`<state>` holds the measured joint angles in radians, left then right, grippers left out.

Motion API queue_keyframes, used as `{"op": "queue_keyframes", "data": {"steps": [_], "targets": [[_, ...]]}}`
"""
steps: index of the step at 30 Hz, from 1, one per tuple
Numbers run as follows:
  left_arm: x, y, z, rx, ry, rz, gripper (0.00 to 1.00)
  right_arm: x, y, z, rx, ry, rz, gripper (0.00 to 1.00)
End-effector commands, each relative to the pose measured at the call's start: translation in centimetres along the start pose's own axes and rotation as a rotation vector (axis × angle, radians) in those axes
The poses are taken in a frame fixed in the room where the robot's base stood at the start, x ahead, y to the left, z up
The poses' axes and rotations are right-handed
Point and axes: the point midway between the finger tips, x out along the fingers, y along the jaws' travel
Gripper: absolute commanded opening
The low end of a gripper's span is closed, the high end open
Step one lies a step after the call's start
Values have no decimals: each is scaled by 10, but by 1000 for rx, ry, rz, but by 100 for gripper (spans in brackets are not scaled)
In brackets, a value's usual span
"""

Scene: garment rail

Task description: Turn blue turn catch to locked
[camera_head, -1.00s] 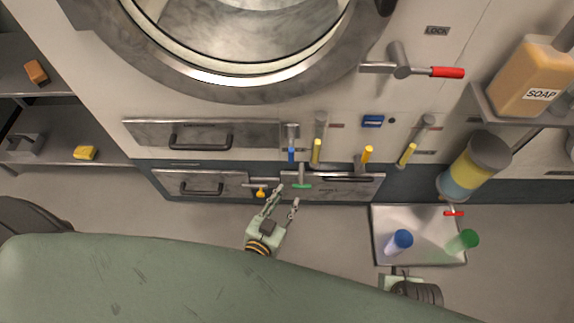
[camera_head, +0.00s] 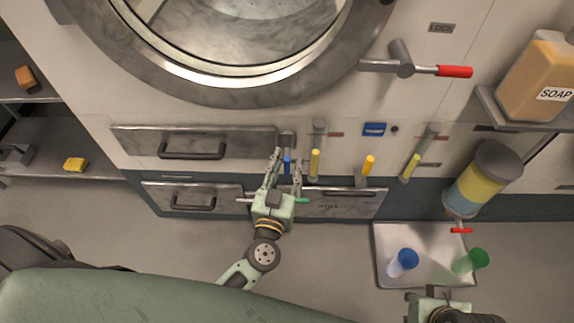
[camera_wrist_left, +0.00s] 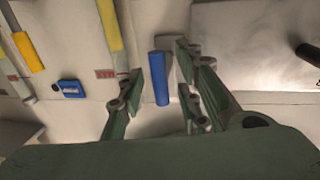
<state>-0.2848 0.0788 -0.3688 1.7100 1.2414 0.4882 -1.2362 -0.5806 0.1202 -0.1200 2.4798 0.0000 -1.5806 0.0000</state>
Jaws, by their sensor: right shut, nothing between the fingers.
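The blue turn catch (camera_head: 287,163) is a grey knob with a blue handle that points down, on the machine front right of the upper left drawer. In the left wrist view the blue handle (camera_wrist_left: 159,78) stands between the two open fingers, with a gap on both sides. My left gripper (camera_head: 285,165) is open around the blue handle, fingers pointing up at the panel. My right gripper (camera_head: 424,294) is at the bottom right, near the tray, partly cut off; its fingers are shut and empty.
A yellow-handled catch (camera_head: 315,163) stands close to the right of the blue one. More yellow-handled catches (camera_head: 412,165) sit further right. A drawer handle (camera_head: 192,151) is at left. A metal tray (camera_head: 425,275) holds a blue-capped and a green-capped container. A red lever (camera_head: 453,71) is above.

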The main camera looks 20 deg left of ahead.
Motion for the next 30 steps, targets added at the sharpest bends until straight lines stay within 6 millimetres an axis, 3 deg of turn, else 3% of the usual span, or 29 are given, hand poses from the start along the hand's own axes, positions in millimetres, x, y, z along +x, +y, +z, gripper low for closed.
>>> {"op": "queue_keyframes", "data": {"steps": [10, 21, 30], "targets": [[6, 0, 0, 0, -1, 1, 32, 0, 0, 0, 0, 0, 0, 0], [6, 0, 0, 0, -1, 1, 0, 1, 0, 0, 0, 0, 0, 0], [6, 0, 0, -5, 0, 1, 0, 1, 0, 0, -1, 0, 0, 0]]}}
